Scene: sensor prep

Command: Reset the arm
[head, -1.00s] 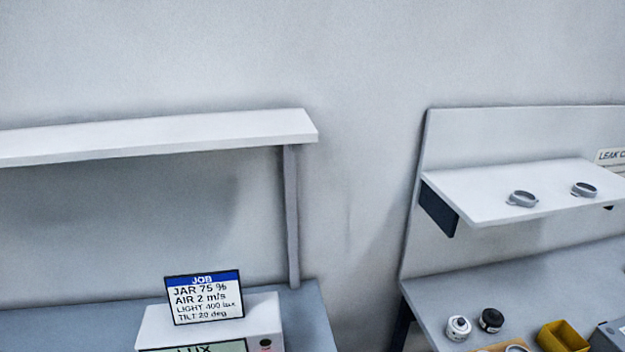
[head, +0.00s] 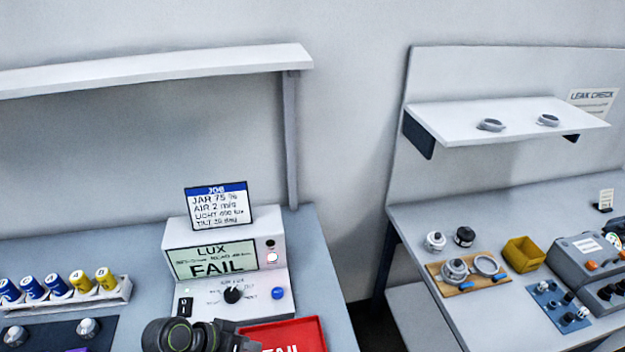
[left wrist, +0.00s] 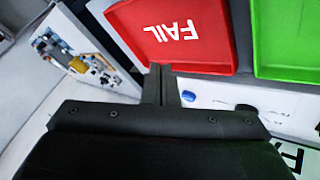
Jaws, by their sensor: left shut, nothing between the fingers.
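My left arm shows at the bottom of the head view, dark, in front of the lux box, with its fingertips out of clear sight there. In the left wrist view my left gripper (left wrist: 161,82) is shut and empty. Its fingers point at the near edge of the red FAIL tray (left wrist: 185,28); I cannot tell whether they touch it. That red tray also shows in the head view (head: 308,332), partly cut off at the bottom. My right gripper is not in view.
The lux box (head: 205,232) reads FAIL, with a job card (head: 219,207) on top. A rack of blue and yellow cylinders (head: 115,298) stands left. A green tray (left wrist: 290,35) is beside the red one. The leak-check bench (head: 420,222) stands right, past a gap.

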